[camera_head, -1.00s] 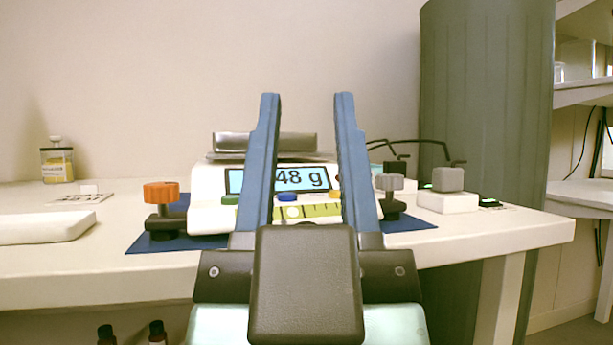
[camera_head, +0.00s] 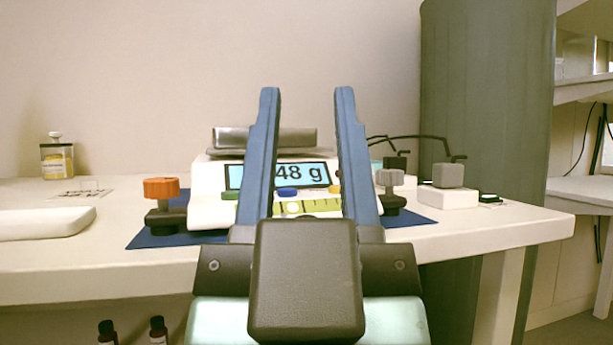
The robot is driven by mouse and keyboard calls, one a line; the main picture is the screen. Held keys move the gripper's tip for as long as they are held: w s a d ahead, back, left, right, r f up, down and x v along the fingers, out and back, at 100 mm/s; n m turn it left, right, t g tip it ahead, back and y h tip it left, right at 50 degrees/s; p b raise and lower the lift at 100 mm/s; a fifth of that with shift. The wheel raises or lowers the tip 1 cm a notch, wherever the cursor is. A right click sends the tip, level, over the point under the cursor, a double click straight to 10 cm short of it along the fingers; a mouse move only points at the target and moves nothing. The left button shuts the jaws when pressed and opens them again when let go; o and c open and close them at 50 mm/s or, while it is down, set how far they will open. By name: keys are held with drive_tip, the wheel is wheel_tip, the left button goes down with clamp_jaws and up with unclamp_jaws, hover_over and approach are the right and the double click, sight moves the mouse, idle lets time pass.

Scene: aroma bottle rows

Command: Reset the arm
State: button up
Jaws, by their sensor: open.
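My gripper (camera_head: 307,90) is in the middle of the head view, its two long blue fingers pointing up and set wide apart. It is open and nothing is between the fingers. Behind it on the white table (camera_head: 100,252) stands a white scale (camera_head: 212,205) with a lit display (camera_head: 290,172) that reads "48 g" where I can see it. The left finger covers part of the display. A flat metal piece (camera_head: 262,138) sits on top of the scale. The scale's lower front is partly hidden by my gripper.
A blue mat (camera_head: 160,240) lies under the scale, with an orange knob (camera_head: 161,188) left and a grey knob (camera_head: 390,178) right. A yellow-labelled bottle (camera_head: 57,160) and white tray (camera_head: 45,222) are at left. A green-grey column (camera_head: 487,100) stands at right. Small dark bottles (camera_head: 158,330) are below the table.

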wheel_tip(320, 180, up, 68)
drive_tip(key=p, duration=6.7)
drive_tip(key=shift+p, duration=0.3)
drive_tip(key=shift+f, duration=0.15)
